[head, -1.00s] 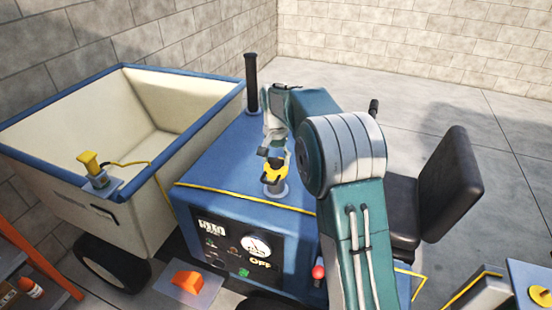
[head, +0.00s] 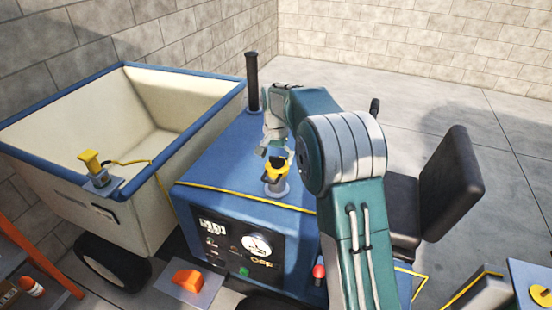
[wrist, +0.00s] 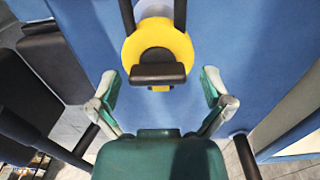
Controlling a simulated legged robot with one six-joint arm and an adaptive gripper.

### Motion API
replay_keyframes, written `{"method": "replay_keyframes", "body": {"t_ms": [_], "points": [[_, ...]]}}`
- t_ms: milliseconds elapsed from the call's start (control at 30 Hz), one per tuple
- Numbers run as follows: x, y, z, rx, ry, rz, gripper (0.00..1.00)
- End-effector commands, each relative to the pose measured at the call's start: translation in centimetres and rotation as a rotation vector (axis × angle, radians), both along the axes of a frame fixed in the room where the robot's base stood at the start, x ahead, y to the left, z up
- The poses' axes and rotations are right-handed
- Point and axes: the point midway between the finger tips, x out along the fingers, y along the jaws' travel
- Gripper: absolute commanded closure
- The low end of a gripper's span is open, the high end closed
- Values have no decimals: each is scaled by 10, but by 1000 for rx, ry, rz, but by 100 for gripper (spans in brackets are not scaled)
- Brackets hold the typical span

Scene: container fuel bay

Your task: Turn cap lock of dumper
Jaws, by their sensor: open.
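The blue dumper (head: 215,155) stands in the middle of the head view. Its yellow cap (head: 277,170) with black parts sits on a grey round neck on the blue hood. In the wrist view the cap (wrist: 178,42) is a yellow ring with a black lock bar (wrist: 158,73) across its near side. My gripper (head: 268,148) is just above and behind the cap in the head view. In the wrist view my gripper (wrist: 159,74) is open, its two fingers apart on either side of the lock bar, with visible gaps. Contact cannot be seen from the head view.
A black upright pipe (head: 252,82) rises from the hood behind my gripper. The cream hopper (head: 70,130) is at left and a black seat (head: 450,185) at right. A yellow nozzle (head: 90,160) rests on a holder at the hopper's rim.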

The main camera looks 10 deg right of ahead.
Motion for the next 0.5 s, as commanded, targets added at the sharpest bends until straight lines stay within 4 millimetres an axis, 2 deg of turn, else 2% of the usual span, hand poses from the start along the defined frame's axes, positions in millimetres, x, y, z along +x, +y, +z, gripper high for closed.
{"method": "replay_keyframes", "body": {"t_ms": [267, 367, 500], "points": [[1, -1, 6, -1, -4, 0, 0], [1, 0, 20, -1, -7, 0, 0], [2, 0, 49, -1, -7, 0, 0]]}}
